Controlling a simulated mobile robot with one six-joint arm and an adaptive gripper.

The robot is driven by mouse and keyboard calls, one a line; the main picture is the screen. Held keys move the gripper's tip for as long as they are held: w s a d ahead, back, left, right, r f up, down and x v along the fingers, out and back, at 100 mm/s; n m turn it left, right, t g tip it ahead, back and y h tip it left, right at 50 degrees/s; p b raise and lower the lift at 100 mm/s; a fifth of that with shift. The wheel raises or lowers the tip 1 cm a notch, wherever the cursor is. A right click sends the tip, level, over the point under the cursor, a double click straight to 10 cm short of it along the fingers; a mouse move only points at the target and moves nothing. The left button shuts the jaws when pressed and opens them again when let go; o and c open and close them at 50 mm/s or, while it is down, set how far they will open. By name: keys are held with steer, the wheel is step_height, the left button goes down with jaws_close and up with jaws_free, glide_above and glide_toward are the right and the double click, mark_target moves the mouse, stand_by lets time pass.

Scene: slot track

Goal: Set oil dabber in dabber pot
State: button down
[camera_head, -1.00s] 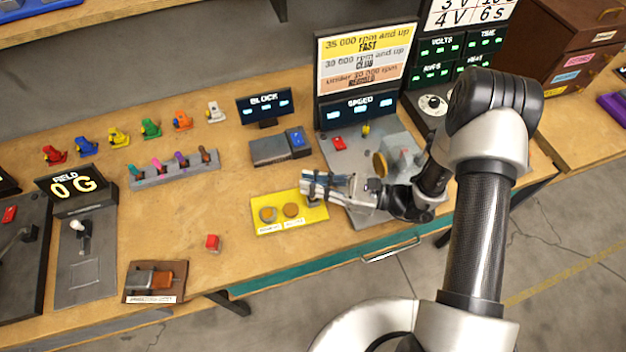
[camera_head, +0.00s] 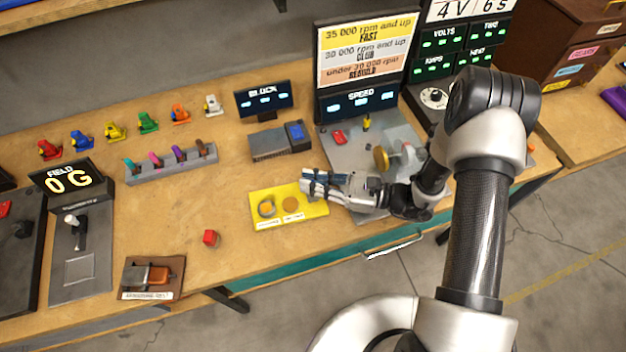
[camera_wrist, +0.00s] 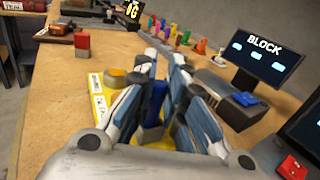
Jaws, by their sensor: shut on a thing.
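My gripper (camera_head: 306,184) is over the right end of a yellow mat (camera_head: 282,222). In the wrist view its fingers (camera_wrist: 160,88) are shut on a slim blue piece (camera_wrist: 153,103), which I take for the oil dabber. A grey part shows below the blue piece; I cannot tell if it belongs to the dabber or to something on the mat. In the head view the fingers hide the blue piece. The mat's labels are too small to read.
The speed station (camera_head: 340,160) lies right of the gripper. A red block (camera_head: 209,238) sits left, with bare bench around it.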

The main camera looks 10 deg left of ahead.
steer(key=shift+f, duration=0.15)
steer(key=c, duration=1.6)
jaws_free()
steer(key=shift+o, duration=0.2)
steer(key=d, duration=1.2)
steer(key=shift+w, duration=0.1)
